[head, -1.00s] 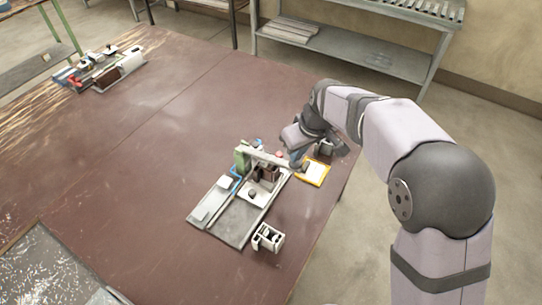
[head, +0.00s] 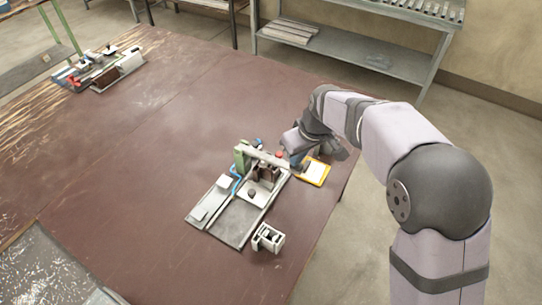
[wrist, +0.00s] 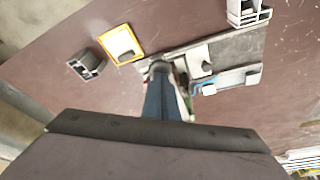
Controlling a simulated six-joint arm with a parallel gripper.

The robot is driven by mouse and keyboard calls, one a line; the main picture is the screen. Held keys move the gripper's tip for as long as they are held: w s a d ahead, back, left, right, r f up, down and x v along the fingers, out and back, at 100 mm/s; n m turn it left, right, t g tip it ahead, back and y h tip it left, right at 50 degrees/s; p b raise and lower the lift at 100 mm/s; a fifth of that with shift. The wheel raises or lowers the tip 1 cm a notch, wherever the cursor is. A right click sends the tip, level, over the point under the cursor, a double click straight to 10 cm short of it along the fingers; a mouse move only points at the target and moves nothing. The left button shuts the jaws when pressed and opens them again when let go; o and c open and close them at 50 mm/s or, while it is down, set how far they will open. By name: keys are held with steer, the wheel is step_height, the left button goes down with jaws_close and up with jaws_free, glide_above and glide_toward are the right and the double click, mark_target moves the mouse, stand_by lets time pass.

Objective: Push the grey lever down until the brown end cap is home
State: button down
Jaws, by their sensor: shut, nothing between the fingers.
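The clamp fixture (head: 232,226) stands on the brown table, with a green post (head: 242,158) at its far end. The grey lever (head: 266,156) slopes slightly down to the right from the post. The brown end cap (head: 266,173) shows below the lever, partly hidden by it; I cannot tell whether it is seated. My gripper (head: 299,165) is shut and empty at the lever's right end. In the wrist view the shut fingers (wrist: 160,75) overlap the grey lever end; I cannot tell whether they touch. The fingers hide part of the fixture there.
An orange-rimmed tray (head: 324,180) lies just right of my gripper. A dark profile block (wrist: 88,64) is beside it in the wrist view. A pale bracket (head: 268,238) stands near the fixture's front right. Another fixture (head: 100,68) is far left. The table between is clear.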

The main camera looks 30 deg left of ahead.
steer(key=shift+f+b, duration=0.35)
steer(key=shift+f, duration=0.3)
steer(key=shift+r, duration=0.1)
step_height(320, 180, up, 8)
steer(key=p, duration=0.6)
steer(key=shift+r+p, duration=0.25)
steer(key=shift+p, duration=0.1)
stand_by(0.5)
stand_by(0.4)
